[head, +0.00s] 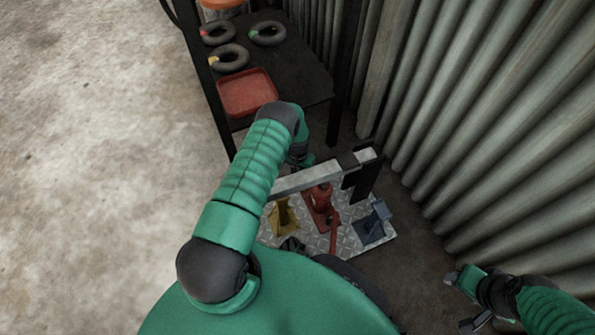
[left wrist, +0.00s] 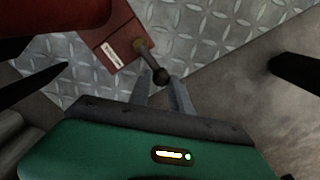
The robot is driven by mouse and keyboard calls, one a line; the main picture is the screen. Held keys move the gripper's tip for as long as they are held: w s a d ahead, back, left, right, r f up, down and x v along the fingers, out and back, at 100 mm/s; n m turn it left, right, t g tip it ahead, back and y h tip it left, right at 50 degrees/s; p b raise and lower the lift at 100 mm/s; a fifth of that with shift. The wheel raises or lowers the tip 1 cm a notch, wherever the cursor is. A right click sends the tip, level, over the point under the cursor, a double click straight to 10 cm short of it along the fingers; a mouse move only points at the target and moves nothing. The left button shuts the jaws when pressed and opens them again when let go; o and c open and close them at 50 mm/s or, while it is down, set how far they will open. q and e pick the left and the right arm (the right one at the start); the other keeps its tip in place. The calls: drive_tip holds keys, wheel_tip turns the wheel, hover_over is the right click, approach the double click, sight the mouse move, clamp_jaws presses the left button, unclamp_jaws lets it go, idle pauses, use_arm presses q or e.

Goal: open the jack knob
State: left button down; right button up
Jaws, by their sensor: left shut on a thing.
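The red bottle jack (head: 321,205) stands on a diamond-plate sheet (head: 345,240) under a grey beam. In the left wrist view, its red base (left wrist: 112,45) carries a white label. A short stem with a dark round knob (left wrist: 160,76) comes out from the base's corner. My left gripper (left wrist: 162,84) is shut on the knob, with one finger on each side of it. In the head view my left arm hides most of that gripper and the knob. My right gripper (head: 464,301) is at the lower right, away from the jack, open and empty.
A grey beam (head: 300,181) crosses over the jack. A yellow stand (head: 282,217) and a blue stand (head: 371,226) flank it. A corrugated wall (head: 480,110) rises on the right. A dark shelf holds a red tray (head: 247,92) and black rings. The concrete floor at left is clear.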

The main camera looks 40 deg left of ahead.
use_arm(q)
drive_tip(key=shift+s+d+f, duration=0.25)
drive_tip(key=shift+s+d, duration=0.05)
drive_tip(key=shift+s, duration=0.1)
drive_tip(key=c, duration=1.2)
unclamp_jaws()
drive_tip(key=shift+w+a, duration=0.1)
drive_tip(key=shift+w+a+r, duration=0.1)
drive_tip(key=shift+w, duration=0.05)
wheel_tip(320, 180, up, 17)
drive_tip(key=p, duration=1)
